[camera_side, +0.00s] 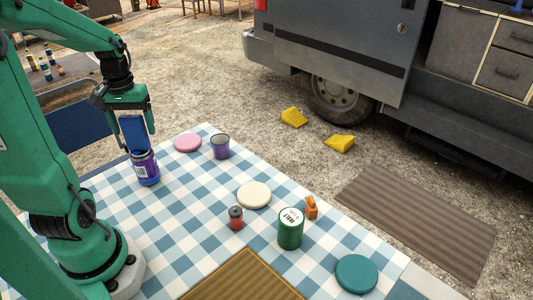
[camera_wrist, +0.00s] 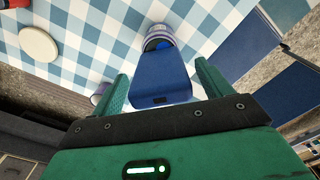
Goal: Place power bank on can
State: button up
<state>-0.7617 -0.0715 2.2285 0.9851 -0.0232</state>
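The blue power bank (camera_side: 132,128) stands on end, with its lower end at the top of a purple-and-blue labelled can (camera_side: 148,173) on the cloth. In the wrist view the power bank (camera_wrist: 160,78) hides most of the can (camera_wrist: 158,36). I cannot tell whether it rests on or inside the can's rim. My gripper (camera_side: 134,122) is above the can, with a finger on either side of the power bank. In the wrist view my gripper (camera_wrist: 162,80) appears open, with narrow gaps beside the power bank. A green malt can (camera_side: 290,232) stands farther right.
On the checked cloth (camera_side: 185,236) are a purple cup (camera_side: 220,147), pink disc (camera_side: 188,143), cream disc (camera_side: 254,195), small red-and-dark jar (camera_side: 236,217), orange item (camera_side: 311,208) and teal disc (camera_side: 356,273). A brown mat (camera_side: 245,277) lies in front. The cloth's middle has free room.

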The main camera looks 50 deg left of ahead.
jog(key=shift+r, duration=0.1)
notch_tip(320, 180, up, 12)
jog(key=shift+r, duration=0.1)
dwell(0.8)
dwell(0.4)
jog(key=d+f+m+t, duration=0.2)
jog(key=d+m, duration=0.2)
jog(key=d, duration=0.6)
jog(key=d+f+m+t, duration=0.2)
jog(key=d+m, duration=0.3)
jog(key=d, duration=0.6)
jog(key=shift+w+t, duration=0.2)
jog(key=shift+t, duration=0.6)
